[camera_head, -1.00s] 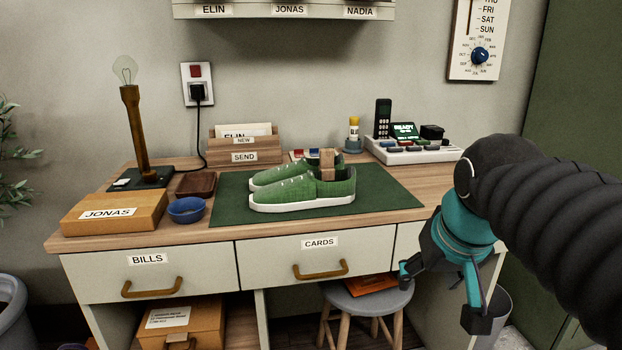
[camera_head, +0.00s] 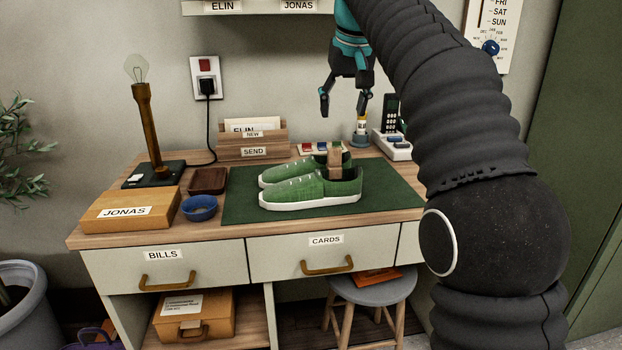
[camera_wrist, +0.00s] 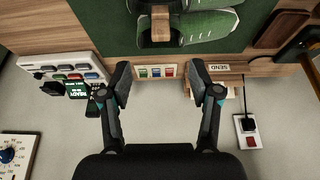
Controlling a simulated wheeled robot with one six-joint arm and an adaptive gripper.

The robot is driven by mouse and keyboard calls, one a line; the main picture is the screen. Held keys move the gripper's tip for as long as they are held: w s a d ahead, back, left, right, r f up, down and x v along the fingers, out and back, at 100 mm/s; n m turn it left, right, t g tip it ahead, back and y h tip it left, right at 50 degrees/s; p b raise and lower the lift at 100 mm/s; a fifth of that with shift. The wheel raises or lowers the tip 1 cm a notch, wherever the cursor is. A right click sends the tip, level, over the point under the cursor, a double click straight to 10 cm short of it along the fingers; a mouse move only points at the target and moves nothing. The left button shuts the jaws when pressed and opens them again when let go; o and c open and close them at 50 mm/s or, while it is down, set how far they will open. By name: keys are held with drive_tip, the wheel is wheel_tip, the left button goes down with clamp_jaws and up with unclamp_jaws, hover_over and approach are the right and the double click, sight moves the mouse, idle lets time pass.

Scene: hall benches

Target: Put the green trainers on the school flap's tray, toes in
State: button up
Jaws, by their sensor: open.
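The green trainers (camera_head: 312,190) stand side by side on a dark green mat (camera_head: 390,195) on the desk, toes to the left in the head view. A tan band or block (camera_head: 334,158) sits at their heel end. The trainers (camera_wrist: 205,25) also show at the top of the wrist view, cut off by its edge, with the tan piece (camera_wrist: 160,22) beside them. My gripper (camera_head: 343,104) is open and empty, raised above the back of the desk, above and behind the trainers. I cannot make out a school flap or its tray.
A bulb lamp (camera_head: 147,130), JONAS box (camera_head: 132,210), blue bowl (camera_head: 199,208), brown tray (camera_head: 208,181) and SEND letter rack (camera_head: 252,148) stand left. A device with a phone (camera_head: 391,118) stands back right. A labelled shelf (camera_head: 260,8) hangs above. A stool (camera_head: 374,290) is below.

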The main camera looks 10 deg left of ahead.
sight(335, 149)
drive_tip(key=b+x, duration=0.2)
drive_tip(key=x, duration=0.5)
drive_tip(key=b+x, duration=0.2)
drive_tip(key=x, duration=0.4)
drive_tip(key=shift+w+a+f, duration=0.2)
drive_tip(key=shift+w, duration=0.15)
drive_tip(key=shift+c, duration=0.2)
clamp_jaws()
